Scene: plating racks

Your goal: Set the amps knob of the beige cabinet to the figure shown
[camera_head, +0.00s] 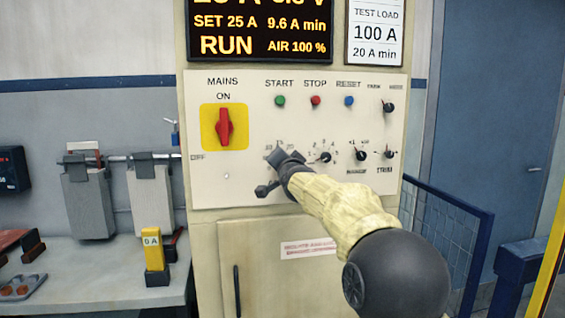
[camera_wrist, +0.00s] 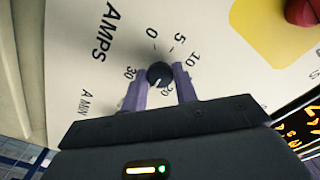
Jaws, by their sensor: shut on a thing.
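The beige cabinet (camera_head: 240,185) stands ahead with a pale control panel. In the wrist view, the black round amps knob (camera_wrist: 160,74) sits below the AMPS lettering, with figures from 0 to 30 around it. My gripper (camera_wrist: 158,80) has its purple fingers on either side of the knob and is shut on it. The knob's pointer setting is not clear. In the head view, my gripper (camera_head: 279,168) covers the knob and part of its scale. The display (camera_head: 262,32) reads SET 25 A, 9.6 A min, RUN, AIR 100 %; its top line is cut off. A card (camera_head: 375,33) reads TEST LOAD 100 A, 20 A min.
A red mains switch (camera_head: 224,127) is left of my gripper. Green, red and blue buttons (camera_head: 315,100) sit above it. A bench (camera_head: 95,270) stands left, a blue railing (camera_head: 450,225) right.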

